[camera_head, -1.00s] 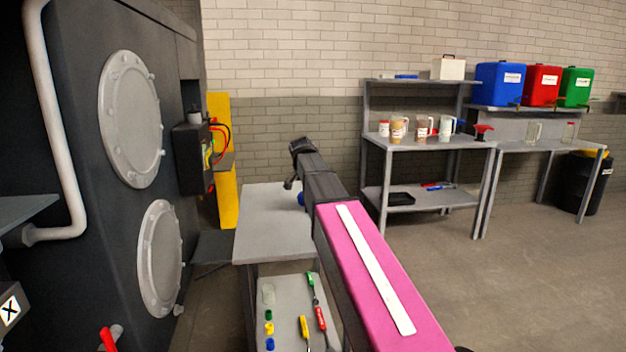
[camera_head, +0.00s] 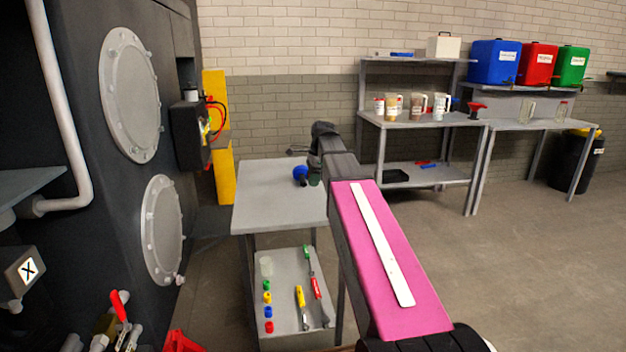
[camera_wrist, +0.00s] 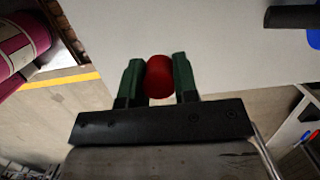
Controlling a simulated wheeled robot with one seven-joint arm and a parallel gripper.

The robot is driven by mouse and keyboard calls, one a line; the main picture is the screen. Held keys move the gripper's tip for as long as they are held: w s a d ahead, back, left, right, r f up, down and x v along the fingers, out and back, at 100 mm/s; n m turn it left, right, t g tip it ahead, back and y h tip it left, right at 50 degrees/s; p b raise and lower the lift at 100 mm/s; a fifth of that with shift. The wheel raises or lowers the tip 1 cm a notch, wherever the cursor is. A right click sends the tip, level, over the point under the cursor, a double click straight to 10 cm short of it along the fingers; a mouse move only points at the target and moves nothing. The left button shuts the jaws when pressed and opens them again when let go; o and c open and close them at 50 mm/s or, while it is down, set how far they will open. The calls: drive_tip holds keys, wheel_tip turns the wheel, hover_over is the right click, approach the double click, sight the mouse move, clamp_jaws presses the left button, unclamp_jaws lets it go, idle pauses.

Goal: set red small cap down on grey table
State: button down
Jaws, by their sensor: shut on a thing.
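My gripper (camera_wrist: 158,78) is shut on the red small cap (camera_wrist: 159,83), which sits between its two green fingers in the wrist view. The pale grey table (camera_wrist: 225,50) lies beyond the fingertips there. Whether the cap touches it, I cannot tell. In the head view the grey table (camera_head: 262,205) stands in the middle, left of my arm, and my gripper (camera_head: 315,179) is mostly hidden behind the arm's end, over the table's right side. The held cap is hidden in that view.
A blue round object (camera_head: 300,173) is on the table near my gripper. The lower shelf (camera_head: 285,270) holds small coloured caps and tools. The dark machine (camera_head: 90,180) stands left, a workbench (camera_head: 415,119) right. The table's left and front top is clear.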

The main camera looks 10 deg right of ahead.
sight(312, 203)
drive_tip(key=shift+f, duration=3)
drive_tip(key=shift+f, duration=0.65)
